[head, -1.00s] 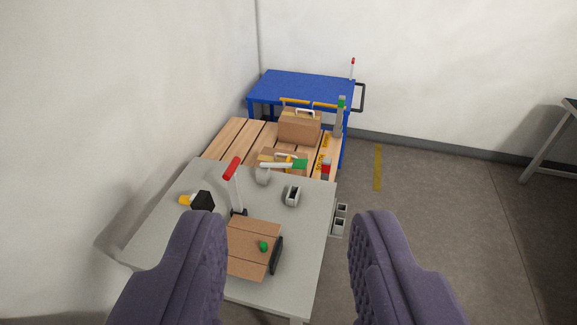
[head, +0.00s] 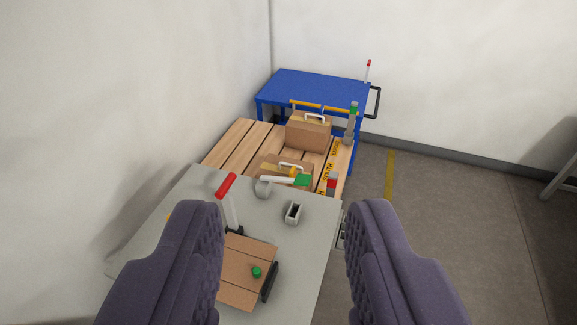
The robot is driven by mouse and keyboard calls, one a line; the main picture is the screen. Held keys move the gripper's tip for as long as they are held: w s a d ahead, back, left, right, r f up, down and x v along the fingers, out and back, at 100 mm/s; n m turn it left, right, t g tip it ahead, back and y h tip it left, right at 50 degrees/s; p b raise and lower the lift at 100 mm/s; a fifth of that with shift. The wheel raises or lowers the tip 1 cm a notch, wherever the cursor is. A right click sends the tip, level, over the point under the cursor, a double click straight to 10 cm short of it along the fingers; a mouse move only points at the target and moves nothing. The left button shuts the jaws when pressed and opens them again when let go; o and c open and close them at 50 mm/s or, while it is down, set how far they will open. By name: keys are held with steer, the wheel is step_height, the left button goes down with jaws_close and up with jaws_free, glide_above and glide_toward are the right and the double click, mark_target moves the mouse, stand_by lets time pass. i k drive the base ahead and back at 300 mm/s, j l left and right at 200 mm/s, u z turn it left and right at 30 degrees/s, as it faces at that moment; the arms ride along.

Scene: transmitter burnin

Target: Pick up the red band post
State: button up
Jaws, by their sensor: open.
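A short grey post with a red band (head: 332,185) stands at the right end of the wooden slatted surface, just beyond the grey table's far edge. Its lower part is hidden. A taller white piece with a thick red top (head: 226,187) stands on the grey table, and a thin white stick with a red tip (head: 368,70) stands at the blue cart's right corner. My gripper (head: 285,245) is open, with its two dark purple fingers wide apart in the foreground. Nothing is held between them; the red-banded post is well beyond the fingertips.
The grey table (head: 150,235) carries a brown box (head: 240,260) and a small metal holder (head: 293,213). Behind it are wooden slats (head: 232,146), a brown case (head: 308,132), a green-banded post (head: 351,125) and a blue cart (head: 310,88).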

mark_target(333, 176)
steer(key=i+l+u, duration=0.1)
steer(key=i+l, duration=0.15)
steer(key=i+l+u, duration=0.2)
steer(key=i+l, duration=0.2)
steer(key=l, duration=0.25)
steer(key=i+l+u, duration=0.1)
steer(key=i+l, duration=0.15)
steer(key=i+l+u, duration=0.1)
steer(key=l, duration=0.3)
steer(key=i+l+u, duration=0.25)
steer(key=i+l, duration=0.15)
steer(key=l, duration=0.35)
steer(key=l+u, duration=0.1)
steer(key=l, duration=0.4)
steer(key=k, duration=0.55)
